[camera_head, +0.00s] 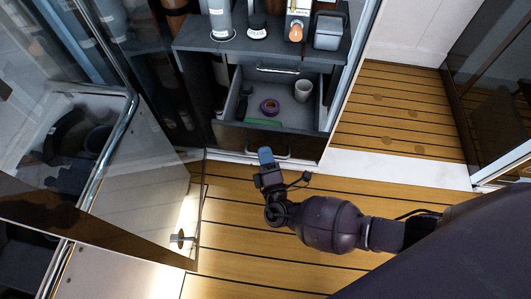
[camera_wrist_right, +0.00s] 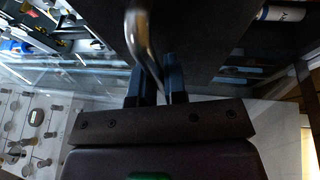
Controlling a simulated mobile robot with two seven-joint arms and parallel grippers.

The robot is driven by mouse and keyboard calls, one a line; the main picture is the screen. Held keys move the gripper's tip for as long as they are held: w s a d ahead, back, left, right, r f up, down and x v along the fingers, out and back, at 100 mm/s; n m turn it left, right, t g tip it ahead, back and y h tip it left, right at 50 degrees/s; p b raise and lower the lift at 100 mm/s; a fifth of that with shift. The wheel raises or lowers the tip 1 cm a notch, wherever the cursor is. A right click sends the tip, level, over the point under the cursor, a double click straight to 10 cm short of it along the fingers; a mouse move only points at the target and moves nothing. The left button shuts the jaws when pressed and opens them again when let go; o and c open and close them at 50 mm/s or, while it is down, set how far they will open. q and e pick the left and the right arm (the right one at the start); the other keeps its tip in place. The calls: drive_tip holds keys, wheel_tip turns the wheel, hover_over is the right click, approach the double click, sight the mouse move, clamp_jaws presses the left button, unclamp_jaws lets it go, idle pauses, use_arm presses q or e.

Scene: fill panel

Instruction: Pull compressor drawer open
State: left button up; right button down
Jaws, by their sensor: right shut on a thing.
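A drawer (camera_head: 228,133) in the dark cabinet stands open, with its inside showing from above in the head view. It holds a pale cup (camera_head: 303,91), a purple ring (camera_head: 269,107) and a green flat thing (camera_head: 264,122). My right gripper (camera_head: 266,157) is at the front of this drawer. In the right wrist view, its two blue-grey fingers (camera_wrist_right: 160,88) are closed around a curved metal handle (camera_wrist_right: 141,40). My left gripper is not in view.
A closed drawer handle (camera_head: 277,70) sits above the open drawer. Bottles and a grinder-like item (camera_head: 297,22) stand on the counter (camera_head: 264,47). A glass door (camera_head: 140,190) stands open at the left. The wooden floor (camera_head: 240,245) is clear.

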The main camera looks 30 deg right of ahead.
idle(0.3)
drive_tip(key=c, duration=1.2)
unclamp_jaws()
